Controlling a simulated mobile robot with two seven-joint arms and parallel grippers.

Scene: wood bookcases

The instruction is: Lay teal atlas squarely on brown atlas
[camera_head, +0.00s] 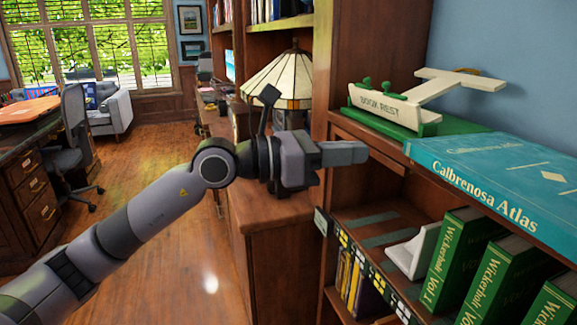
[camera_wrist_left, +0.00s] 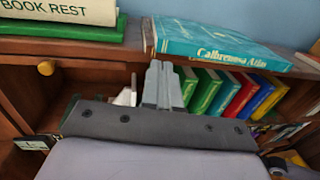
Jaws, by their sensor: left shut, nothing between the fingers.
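The teal atlas (camera_head: 500,175), lettered "Calbrenosa Atlas", lies flat on top of the bookcase at the right, cover up and spine toward me. It also shows in the left wrist view (camera_wrist_left: 215,42), just beyond my fingertips. My left gripper (camera_head: 352,153) is shut and empty, held in front of the bookcase to the left of the teal atlas and apart from it in the head view. Its closed fingers show in the left wrist view (camera_wrist_left: 160,75). My right gripper is not in view.
A white-and-green book rest (camera_head: 400,107) stands on the bookcase top behind the atlas. Green volumes (camera_head: 462,258) and a white bookend (camera_head: 413,252) are on the shelf below. A lamp (camera_head: 283,78) stands on the lower cabinet, behind my arm. Open floor lies at left.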

